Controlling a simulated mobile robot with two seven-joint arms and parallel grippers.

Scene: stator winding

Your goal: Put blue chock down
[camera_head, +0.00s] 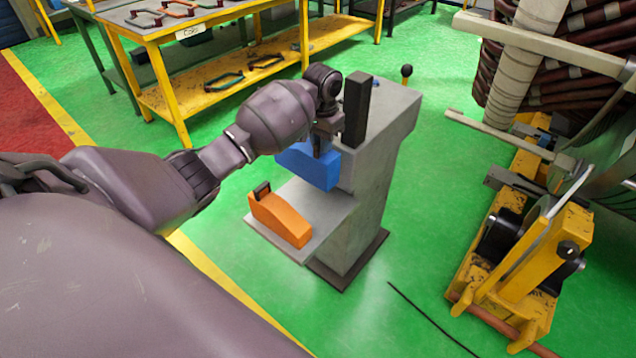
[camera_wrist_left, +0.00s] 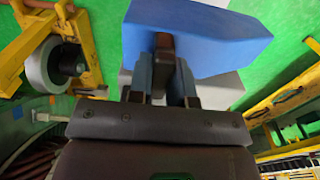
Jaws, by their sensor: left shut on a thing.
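The blue chock (camera_head: 309,167) is in my left gripper (camera_head: 322,146), beside the grey stand (camera_head: 368,165) and above its lower shelf. It also shows in the left wrist view (camera_wrist_left: 205,38), where my left gripper (camera_wrist_left: 165,75) is shut on its dark handle. The chock looks apart from the lower shelf, but I cannot tell whether it touches the stand. An orange chock (camera_head: 280,218) with a dark handle lies on the lower shelf (camera_head: 325,205). My right gripper is not in view.
A yellow workbench (camera_head: 160,75) with coloured frames on it stands at the back left. A yellow wheeled fixture (camera_head: 520,265) and a large wound stator part (camera_head: 560,60) are at the right. A dark cable (camera_head: 430,318) lies on the green floor.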

